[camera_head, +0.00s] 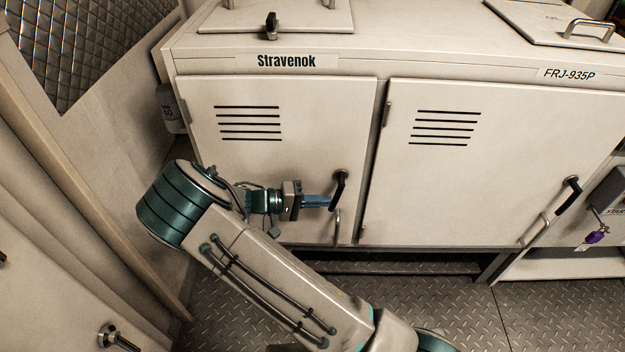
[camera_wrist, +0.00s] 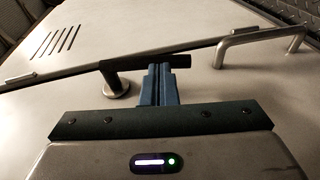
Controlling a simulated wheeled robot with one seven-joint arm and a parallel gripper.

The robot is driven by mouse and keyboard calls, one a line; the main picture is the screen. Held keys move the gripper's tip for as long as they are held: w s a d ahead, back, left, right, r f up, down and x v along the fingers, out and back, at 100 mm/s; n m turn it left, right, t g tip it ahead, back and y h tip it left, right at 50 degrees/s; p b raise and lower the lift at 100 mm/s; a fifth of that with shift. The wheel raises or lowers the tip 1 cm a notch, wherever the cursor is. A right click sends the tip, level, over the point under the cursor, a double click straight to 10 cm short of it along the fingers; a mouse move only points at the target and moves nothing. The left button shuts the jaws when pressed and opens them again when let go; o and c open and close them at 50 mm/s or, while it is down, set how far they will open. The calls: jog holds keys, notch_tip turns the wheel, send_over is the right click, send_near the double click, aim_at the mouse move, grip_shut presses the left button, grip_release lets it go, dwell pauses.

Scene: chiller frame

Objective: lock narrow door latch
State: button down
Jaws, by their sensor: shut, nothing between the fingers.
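The narrow door (camera_head: 285,120) is the left door of the white cabinet and looks closed. Its black latch handle (camera_head: 341,186) is near the door's right edge, above a metal pull bar (camera_head: 337,226). In the head view the latch is tilted, close to upright. My gripper (camera_head: 328,202) reaches in from the left, its blue fingers shut and empty beside the latch. In the wrist view my gripper (camera_wrist: 158,72) has its fingertips at the latch's black bar (camera_wrist: 140,62); I cannot tell whether they touch. The pull bar (camera_wrist: 255,38) lies to the right there.
The wider right door (camera_head: 480,170) has its own black latch (camera_head: 569,194) and pull bar (camera_head: 535,230). A purple key tag (camera_head: 594,237) hangs at the right. A wall panel (camera_head: 70,190) stands close on the left. Diamond-plate floor (camera_head: 440,290) lies below.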

jog(key=shift+d+f+h+b, duration=0.45)
jog(key=shift+d+h, duration=0.15)
jog(key=shift+h, duration=0.5)
jog(key=a, duration=1.3)
jog(key=shift+a+r+b, duration=0.25)
jog(key=shift+a+b, duration=0.05)
jog(key=shift+b, duration=0.15)
